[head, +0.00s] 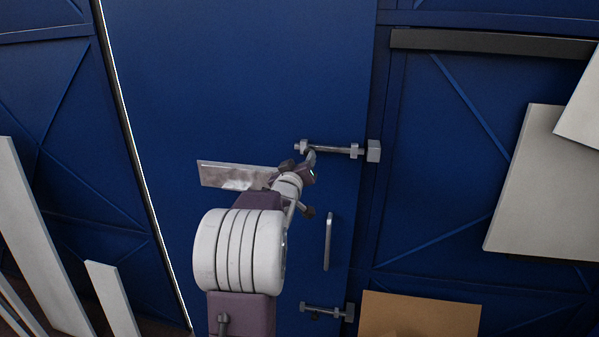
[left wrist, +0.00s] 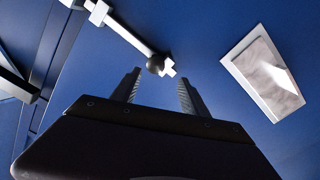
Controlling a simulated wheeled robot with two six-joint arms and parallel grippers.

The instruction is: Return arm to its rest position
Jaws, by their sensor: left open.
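My left arm reaches up from the bottom of the head view toward a blue door (head: 240,90). My left gripper (head: 311,160) is near the upper sliding bolt (head: 338,150), partly hidden by my own wrist. In the left wrist view the two fingers of my left gripper (left wrist: 160,80) stand apart with nothing between them. The bolt's round dark knob (left wrist: 156,64) shows just beyond the fingertips. I cannot tell whether the fingers touch it. My right gripper is not in view.
A grey plate (head: 222,175) is on the door left of my gripper. A vertical handle (head: 327,242) and a lower bolt (head: 326,311) sit below. White panels (head: 40,240) lean at left, others (head: 540,190) at right, with a brown board (head: 420,315) at bottom.

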